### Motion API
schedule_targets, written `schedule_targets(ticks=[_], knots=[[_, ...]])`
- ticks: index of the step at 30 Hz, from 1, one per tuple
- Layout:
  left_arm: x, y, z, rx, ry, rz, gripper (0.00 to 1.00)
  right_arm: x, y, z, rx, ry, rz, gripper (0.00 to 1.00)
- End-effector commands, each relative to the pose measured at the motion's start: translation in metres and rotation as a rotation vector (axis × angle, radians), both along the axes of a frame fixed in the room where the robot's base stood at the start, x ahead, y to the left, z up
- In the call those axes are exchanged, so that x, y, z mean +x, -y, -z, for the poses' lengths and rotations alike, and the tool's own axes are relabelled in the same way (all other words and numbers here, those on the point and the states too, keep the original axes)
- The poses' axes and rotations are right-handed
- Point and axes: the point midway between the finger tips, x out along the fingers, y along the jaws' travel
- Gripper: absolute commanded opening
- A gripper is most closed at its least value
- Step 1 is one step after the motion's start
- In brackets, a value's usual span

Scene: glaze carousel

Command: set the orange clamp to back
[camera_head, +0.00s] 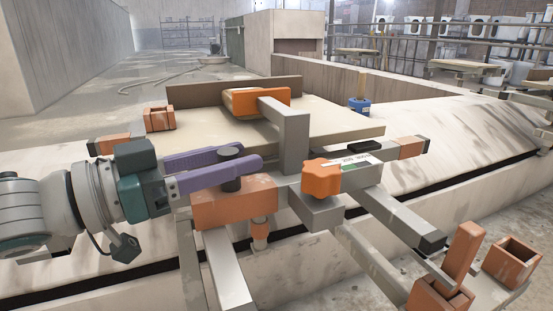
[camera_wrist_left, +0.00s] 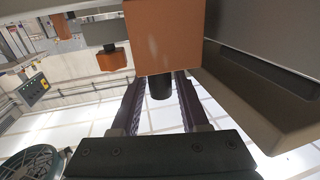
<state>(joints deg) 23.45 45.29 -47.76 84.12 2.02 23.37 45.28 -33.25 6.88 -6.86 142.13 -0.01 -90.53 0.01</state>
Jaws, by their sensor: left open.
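An orange block with a dark upright peg, which looks like the orange clamp (camera_head: 240,207), sits on a grey rail in the middle of the head view. In the left wrist view the same orange block (camera_wrist_left: 165,35) is close, with its dark peg (camera_wrist_left: 160,87) between the fingers. My left gripper (camera_head: 246,158) comes from the left, its purple fingers open on either side of the peg. I cannot tell whether they touch it. An orange star-shaped knob (camera_head: 320,179) is just right, beside a small label too small to read. My right gripper is not in view.
A grey upright post with an orange-capped arm (camera_head: 255,101) stands behind the gripper, over a pale board (camera_head: 340,122). Open orange boxes are at back left (camera_head: 159,119) and lower right (camera_head: 511,262). A blue object (camera_head: 359,105) stands at the board's far side. Grey rails extend toward the front.

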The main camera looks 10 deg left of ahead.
Motion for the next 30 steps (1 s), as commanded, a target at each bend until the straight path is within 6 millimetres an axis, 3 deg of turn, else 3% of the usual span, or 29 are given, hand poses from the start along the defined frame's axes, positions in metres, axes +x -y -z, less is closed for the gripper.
schedule_targets(ticks=[2,14,30], knots=[[-0.0001,-0.0001,-0.0001,0.000,0.000,0.000,0.44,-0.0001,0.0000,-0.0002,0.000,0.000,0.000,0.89],[-0.0003,-0.0003,-0.0001,-0.001,0.001,0.000,0.01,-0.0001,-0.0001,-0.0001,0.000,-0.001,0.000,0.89],[-0.0004,-0.0003,0.0000,-0.001,0.001,0.000,0.00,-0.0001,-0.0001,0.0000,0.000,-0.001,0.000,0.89]])
